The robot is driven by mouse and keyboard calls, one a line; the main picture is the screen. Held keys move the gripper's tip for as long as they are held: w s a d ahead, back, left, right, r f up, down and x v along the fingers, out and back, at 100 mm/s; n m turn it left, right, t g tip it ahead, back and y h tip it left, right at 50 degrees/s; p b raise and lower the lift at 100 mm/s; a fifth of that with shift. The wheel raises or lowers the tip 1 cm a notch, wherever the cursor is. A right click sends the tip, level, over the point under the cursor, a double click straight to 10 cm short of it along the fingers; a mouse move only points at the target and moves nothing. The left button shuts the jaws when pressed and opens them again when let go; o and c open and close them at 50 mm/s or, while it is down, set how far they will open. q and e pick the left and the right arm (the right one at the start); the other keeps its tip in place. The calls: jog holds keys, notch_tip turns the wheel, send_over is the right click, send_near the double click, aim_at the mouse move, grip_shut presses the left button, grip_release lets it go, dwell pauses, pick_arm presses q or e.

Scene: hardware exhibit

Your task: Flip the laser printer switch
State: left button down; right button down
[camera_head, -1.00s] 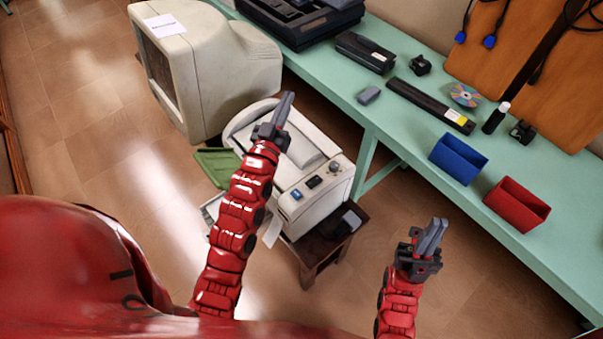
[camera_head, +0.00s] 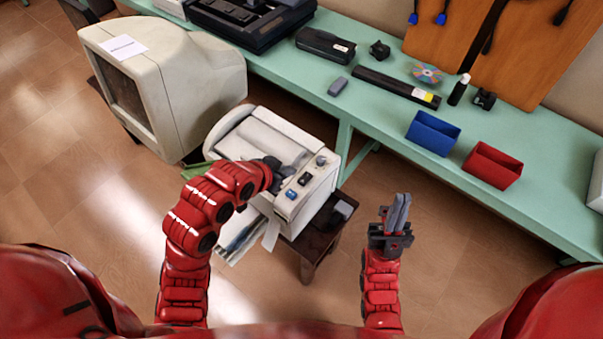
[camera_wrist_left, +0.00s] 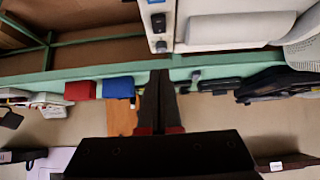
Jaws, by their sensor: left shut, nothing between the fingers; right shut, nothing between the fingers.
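The off-white laser printer (camera_head: 318,190) sits on a small dark stand. Its top edge carries a blue switch (camera_head: 291,194), a black switch (camera_head: 304,180) and a round knob (camera_head: 320,161). The printer (camera_wrist_left: 225,45) also shows upside down at the top of the left wrist view, with a black switch (camera_wrist_left: 158,22) and the knob (camera_wrist_left: 161,46). My left gripper (camera_head: 287,170) is shut and empty, over the printer beside the panel; contact cannot be told. Its shut fingers (camera_wrist_left: 160,75) show in the wrist view. My right gripper (camera_head: 400,198) is shut and empty, right of the printer.
A green bench (camera_head: 375,108) runs behind the printer, carrying a blue bin (camera_head: 432,135), a red bin (camera_head: 492,168) and small devices. A large beige monitor (camera_head: 190,80) stands left of the printer.

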pick_arm(q)
jog(key=b, duration=0.5)
send_over(310, 174)
jog(key=s+a, duration=0.1)
jog(key=s, duration=0.1)
jog(key=f, duration=0.7)
jog(key=shift+a, duration=0.2)
jog(key=shift+a+f+p, duration=0.1)
jog(key=shift+f+p, duration=0.6)
jog(key=shift+f, duration=1.3)
jog(key=shift+f, duration=0.2)
jog(key=shift+w+b, duration=0.15)
jog(key=shift+b, duration=0.2)
